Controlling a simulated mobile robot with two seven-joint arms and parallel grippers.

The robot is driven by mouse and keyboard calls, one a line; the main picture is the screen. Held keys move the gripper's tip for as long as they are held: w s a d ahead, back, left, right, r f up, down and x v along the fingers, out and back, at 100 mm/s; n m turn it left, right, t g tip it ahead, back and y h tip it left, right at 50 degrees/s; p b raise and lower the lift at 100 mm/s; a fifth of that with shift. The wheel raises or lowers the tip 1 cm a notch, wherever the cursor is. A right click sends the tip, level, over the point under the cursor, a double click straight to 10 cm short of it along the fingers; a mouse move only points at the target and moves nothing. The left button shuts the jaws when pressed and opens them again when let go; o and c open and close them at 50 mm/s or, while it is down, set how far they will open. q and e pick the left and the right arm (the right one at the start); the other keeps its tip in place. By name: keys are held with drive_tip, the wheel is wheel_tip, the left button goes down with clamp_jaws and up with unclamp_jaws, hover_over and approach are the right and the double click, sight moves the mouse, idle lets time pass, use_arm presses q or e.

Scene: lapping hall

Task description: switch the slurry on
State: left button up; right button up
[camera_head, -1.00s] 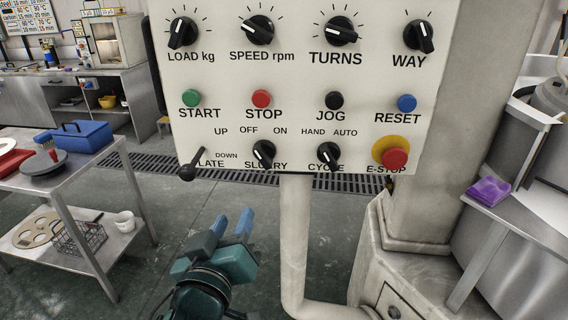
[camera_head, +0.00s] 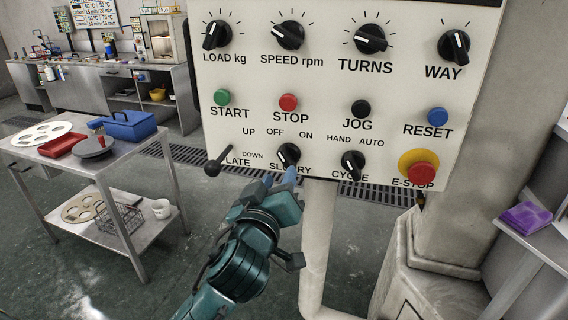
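The SLURRY knob (camera_head: 288,154) is a black rotary knob on the lower row of the white control panel (camera_head: 330,95). Its white mark points up and left, toward OFF; ON is printed at its upper right. My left gripper (camera_head: 280,176) has two blue fingertips just below the knob, over the SLURRY label, partly hiding its letters. The fingers are apart with a gap between them, and nothing shows in the gap. I cannot tell whether they touch the panel. My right gripper is not in view.
The PLATE lever (camera_head: 219,162) sticks out left of the knob, and the CYCLE knob (camera_head: 353,164) is to the right. The red E-STOP button (camera_head: 422,173) is farther right. A steel cart (camera_head: 120,166) stands at left. A pale post (camera_head: 318,240) runs below the panel.

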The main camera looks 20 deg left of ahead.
sight(286, 164)
use_arm(q)
drive_tip(key=w, duration=0.4)
drive_tip(key=shift+w+a+p, duration=0.15)
drive_tip(key=shift+w+p, duration=0.25)
clamp_jaws()
